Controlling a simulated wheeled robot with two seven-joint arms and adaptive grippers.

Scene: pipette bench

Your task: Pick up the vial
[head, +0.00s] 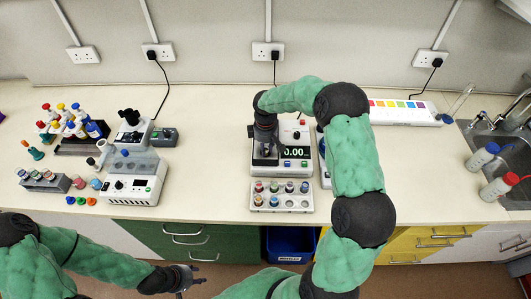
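Several small vials with coloured caps stand in a white rack (282,208) at the bench's front edge; one of them is a vial with a blue cap (304,187). Several more capped vials (50,176) stand in a grey rack (45,187) at the left. I cannot tell which vial is meant. My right gripper (266,153) points down over the balance (295,130), behind the white rack. Its fingers are dark and small, and whether they hold anything is unclear. My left gripper (198,276) is low in front of the bench, fingers apart and empty.
The balance display reads 0.00. A white device (134,190) and a microscope-like instrument (131,130) stand at the left. Bottles (482,157) stand by the sink at the right. A blue bin (290,244) is under the bench. Bare bench (210,175) lies left of the balance.

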